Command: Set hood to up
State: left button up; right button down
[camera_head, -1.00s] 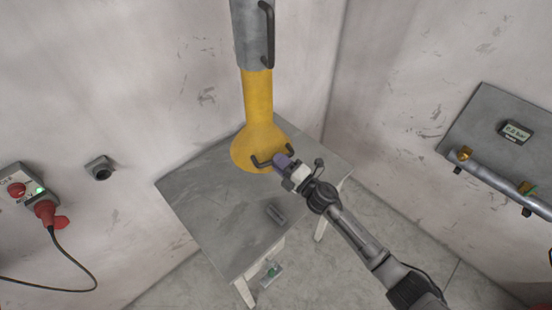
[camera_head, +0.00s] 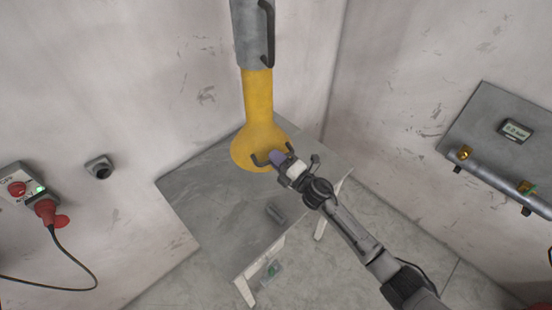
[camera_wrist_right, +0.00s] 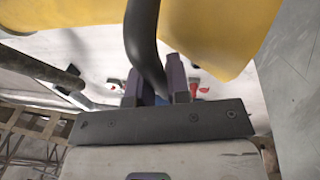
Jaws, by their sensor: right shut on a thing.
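The yellow hood (camera_head: 258,140) hangs on a yellow pipe below a grey sleeve, its flared end low over the grey table. A dark curved handle (camera_head: 258,160) is fixed at its rim. My right gripper (camera_head: 277,158) is at the hood's lower front edge. In the right wrist view the gripper's purple fingers (camera_wrist_right: 162,85) are shut on the dark handle (camera_wrist_right: 142,40), with the yellow hood (camera_wrist_right: 230,30) around it. My left gripper is not in view.
A switch box (camera_head: 22,188) with a red plug is on the left wall. A grey panel with a pipe (camera_head: 490,175) is on the right wall.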

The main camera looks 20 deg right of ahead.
notch_tip(320, 180, up, 12)
jog(key=p, duration=1)
jog(key=shift+r, duration=0.2)
jog(key=c, duration=1.4)
grip_release()
